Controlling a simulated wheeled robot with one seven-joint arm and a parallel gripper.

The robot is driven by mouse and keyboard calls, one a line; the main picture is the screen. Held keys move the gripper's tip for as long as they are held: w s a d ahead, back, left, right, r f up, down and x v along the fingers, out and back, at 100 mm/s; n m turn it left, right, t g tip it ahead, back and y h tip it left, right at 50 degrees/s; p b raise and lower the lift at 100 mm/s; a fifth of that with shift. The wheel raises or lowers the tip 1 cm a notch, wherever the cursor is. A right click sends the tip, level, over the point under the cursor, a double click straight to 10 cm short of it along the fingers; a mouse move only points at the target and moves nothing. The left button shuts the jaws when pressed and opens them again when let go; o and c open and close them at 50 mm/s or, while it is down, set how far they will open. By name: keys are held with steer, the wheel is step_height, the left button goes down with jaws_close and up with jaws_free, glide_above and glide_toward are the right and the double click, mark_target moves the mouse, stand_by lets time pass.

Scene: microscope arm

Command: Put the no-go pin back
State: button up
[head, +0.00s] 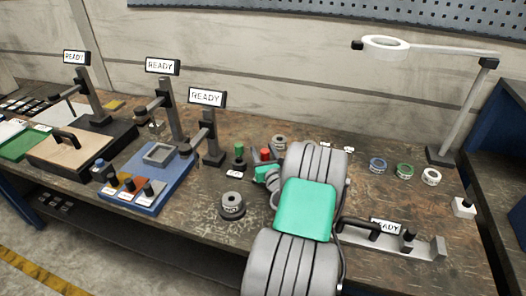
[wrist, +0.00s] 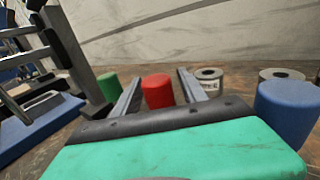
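A red-capped pin (head: 265,154), which I take for the no-go pin, stands upright on the bench beside a green-capped pin (head: 239,151). In the wrist view the red cap (wrist: 157,91) lies between the two fingers of my gripper (wrist: 160,75), with a visible gap on each side. My gripper is open, low over the bench and close to the red pin. The green cap (wrist: 108,87) is just outside the left finger. The lower part of the red pin is hidden behind my gripper body. I cannot tell whether it sits in a holder.
A blue cylinder (wrist: 286,110) stands close on the right in the wrist view. A grey labelled ring (wrist: 209,78) is behind the red cap. A grey round gauge (head: 232,205) and a blue fixture (head: 157,180) are on the left. Several coloured rings, one blue (head: 378,165), lie right.

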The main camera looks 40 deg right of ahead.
steer(key=shift+r, duration=0.25)
steer(key=b+v, duration=0.1)
steer(key=v, duration=1.1)
steer(key=shift+b, duration=0.35)
